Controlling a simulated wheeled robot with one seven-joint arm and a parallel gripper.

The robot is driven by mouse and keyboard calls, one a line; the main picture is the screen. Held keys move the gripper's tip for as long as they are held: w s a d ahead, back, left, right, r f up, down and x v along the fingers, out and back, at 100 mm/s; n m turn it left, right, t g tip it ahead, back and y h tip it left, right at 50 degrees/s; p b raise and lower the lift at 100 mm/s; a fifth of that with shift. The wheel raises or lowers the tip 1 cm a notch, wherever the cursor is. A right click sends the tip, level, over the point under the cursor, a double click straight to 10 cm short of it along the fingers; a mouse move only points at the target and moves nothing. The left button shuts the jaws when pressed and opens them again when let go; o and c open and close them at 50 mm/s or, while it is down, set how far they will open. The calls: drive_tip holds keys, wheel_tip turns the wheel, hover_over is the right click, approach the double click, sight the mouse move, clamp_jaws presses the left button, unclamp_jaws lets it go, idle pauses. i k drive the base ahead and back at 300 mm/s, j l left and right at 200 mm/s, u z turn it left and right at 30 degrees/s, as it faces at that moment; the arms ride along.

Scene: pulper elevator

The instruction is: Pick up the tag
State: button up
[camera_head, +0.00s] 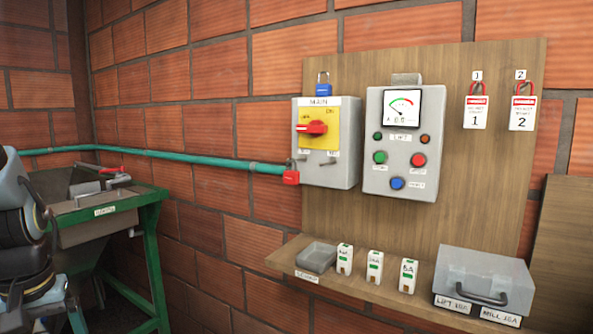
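Two white tags with red headers hang on the wooden board at the upper right. Tag 1 (476,112) hangs on the left from a red loop under a small "1" label. Tag 2 (522,113) hangs to its right from a red loop under a "2" label. Both hang upright and apart from each other. Part of my arm shows at the left edge, far from the tags. My gripper's fingers cannot be made out in this view.
The MAIN switch box (326,142) has a red handle; a blue padlock (323,89) is above it and a red padlock (291,177) beside it. The gauge box (400,180) is nearer the tags. A shelf below holds a tray (316,258), several small modules and a grey case (484,278).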

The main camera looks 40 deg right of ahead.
sight(476, 107)
drive_tip(key=z, duration=1.2)
